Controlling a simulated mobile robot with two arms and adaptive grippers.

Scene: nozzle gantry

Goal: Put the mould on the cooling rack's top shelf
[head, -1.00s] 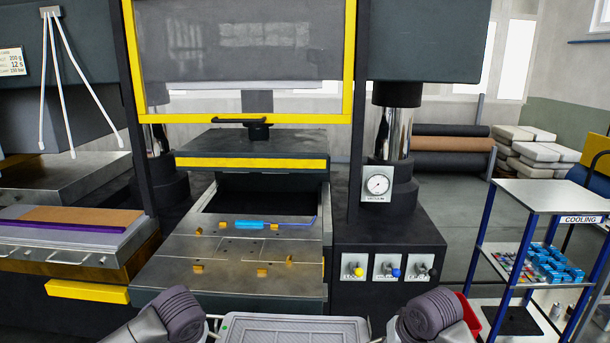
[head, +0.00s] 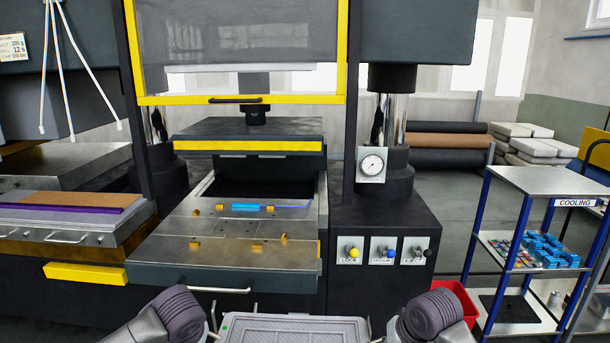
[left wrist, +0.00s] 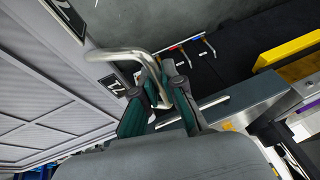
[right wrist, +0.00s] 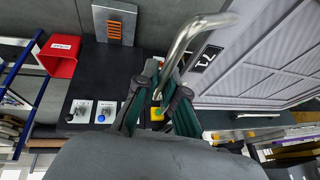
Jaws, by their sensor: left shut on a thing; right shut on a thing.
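The mould (head: 295,328) is a grey, flat, ribbed panel at the bottom of the head view, cut off by the frame's lower edge. It has a bent metal handle at each end. My left gripper (left wrist: 160,97) is shut on one handle (left wrist: 128,54). My right gripper (right wrist: 157,98) is shut on the other handle (right wrist: 190,36). The mould looks about level between my arms. The cooling rack (head: 520,225) stands at the right, with blue posts and a COOLING sign. Its top shelf (head: 540,182) is bare; the shelf below holds blue and small coloured pieces.
A press with a pulled-out metal bed (head: 220,245) is straight ahead. Its bed has a front handle and carries a blue tool (head: 245,207). A control box with levers (head: 385,250) stands right of it. A red bin (head: 455,300) sits between the press and the rack.

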